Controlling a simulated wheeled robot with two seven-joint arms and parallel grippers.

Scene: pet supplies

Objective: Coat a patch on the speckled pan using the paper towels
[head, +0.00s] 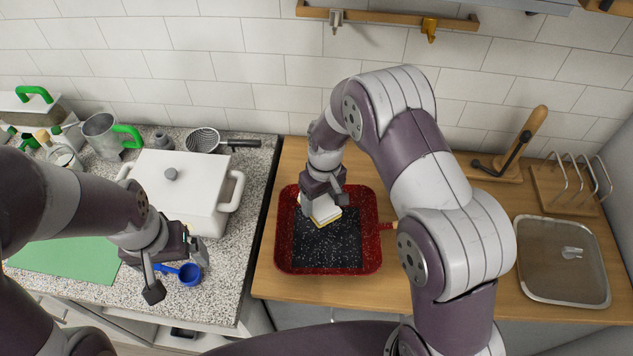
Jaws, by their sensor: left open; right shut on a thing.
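The speckled pan (290,262) is square and red with a black speckled inside, and it lies on the wooden counter in the middle of the head view. My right gripper (321,203) is over the pan's back half, shut on the paper towels (327,214), a small white pad with a yellowish edge. The pad is at or just above the pan floor; I cannot tell if it touches. My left gripper (175,268) is open over the front of the stone counter at the left, beside a blue scoop (190,275). The gripper partly hides the scoop's handle.
A white lidded pot (184,187) stands behind my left gripper, with a strainer (203,140) and metal jug (103,134) behind. A green mat (62,256) lies left. A metal tray (561,290) and wooden rack (567,190) are right. My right arm arches over the pan's right side.

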